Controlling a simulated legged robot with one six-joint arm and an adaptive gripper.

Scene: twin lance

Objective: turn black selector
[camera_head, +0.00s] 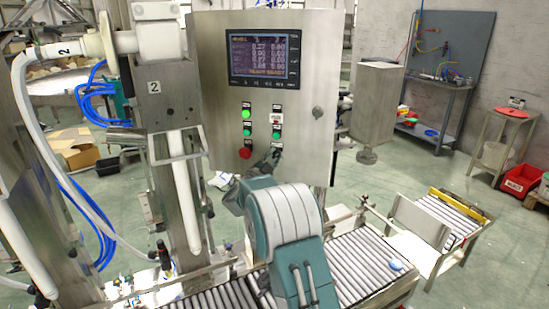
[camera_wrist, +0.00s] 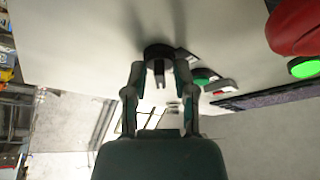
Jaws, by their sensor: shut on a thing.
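The black selector (camera_wrist: 158,52) is a round dark knob with a projecting handle on the metal panel, at the upper middle of the wrist view. My gripper (camera_wrist: 158,72) has one finger on each side of the selector's handle and is shut on it. In the head view my gripper (camera_head: 271,158) is at the lower right of the button group on the control panel (camera_head: 305,75). There my gripper and arm largely hide the selector, and its exact angle cannot be made out.
A red button (camera_head: 245,153) and a lit green button (camera_head: 247,114) sit left of my gripper, and another green button (camera_head: 277,133) is just above it. A display screen (camera_head: 265,56) is higher on the panel. A roller conveyor (camera_head: 360,262) runs below my arm.

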